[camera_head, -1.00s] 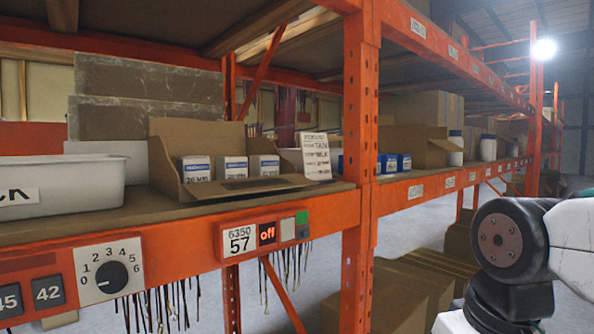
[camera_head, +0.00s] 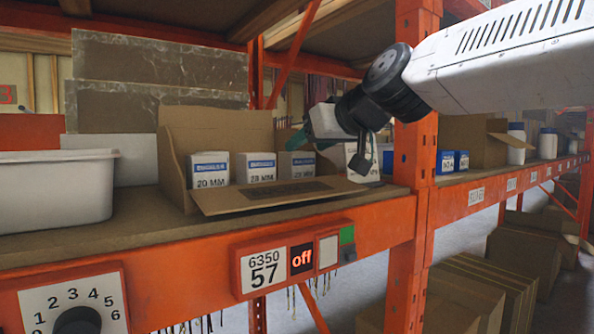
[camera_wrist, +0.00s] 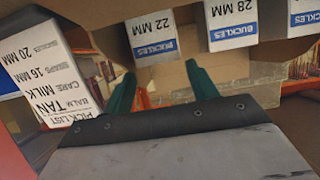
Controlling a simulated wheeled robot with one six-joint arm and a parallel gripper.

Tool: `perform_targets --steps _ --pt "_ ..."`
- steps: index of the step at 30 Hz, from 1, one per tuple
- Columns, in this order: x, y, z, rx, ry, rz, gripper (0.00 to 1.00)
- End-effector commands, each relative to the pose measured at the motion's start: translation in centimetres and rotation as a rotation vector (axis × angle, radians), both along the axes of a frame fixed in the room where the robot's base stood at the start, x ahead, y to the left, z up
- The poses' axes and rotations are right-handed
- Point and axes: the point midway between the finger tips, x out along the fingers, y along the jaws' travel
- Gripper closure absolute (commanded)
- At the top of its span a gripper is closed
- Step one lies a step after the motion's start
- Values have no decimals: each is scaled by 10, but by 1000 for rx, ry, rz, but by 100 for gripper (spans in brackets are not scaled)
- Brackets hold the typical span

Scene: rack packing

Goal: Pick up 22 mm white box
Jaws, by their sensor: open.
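The 22 mm white box (camera_wrist: 152,38) has a blue "BUCKLES" band and shows upside down at the upper middle of the wrist view. In the head view it is the rightmost box (camera_head: 297,166) of the row in an open cardboard carton (camera_head: 222,128). My gripper (camera_wrist: 164,82) is open, with its two green fingers apart and nothing between them. In the wrist view the box lies beyond the fingertips, with a gap. In the head view my gripper (camera_head: 302,138) is at the carton's right end, partly hidden by my wrist.
The 28 mm box (camera_wrist: 232,22) stands beside it, then the 20 mm box (camera_head: 209,172). A pick list card (camera_wrist: 48,75) is close to the fingers. A white bin (camera_head: 60,190) stands left on the shelf. An orange upright (camera_head: 412,220) is on the right.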

Motion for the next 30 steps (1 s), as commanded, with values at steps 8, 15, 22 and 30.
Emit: perform_targets --steps 8,15,22,30 --pt "30 19 -19 -2 5 1 42" --pt "43 27 -25 -1 3 -3 42" --pt "43 27 -25 -1 3 -3 58" --pt "43 27 -24 0 2 -3 75"
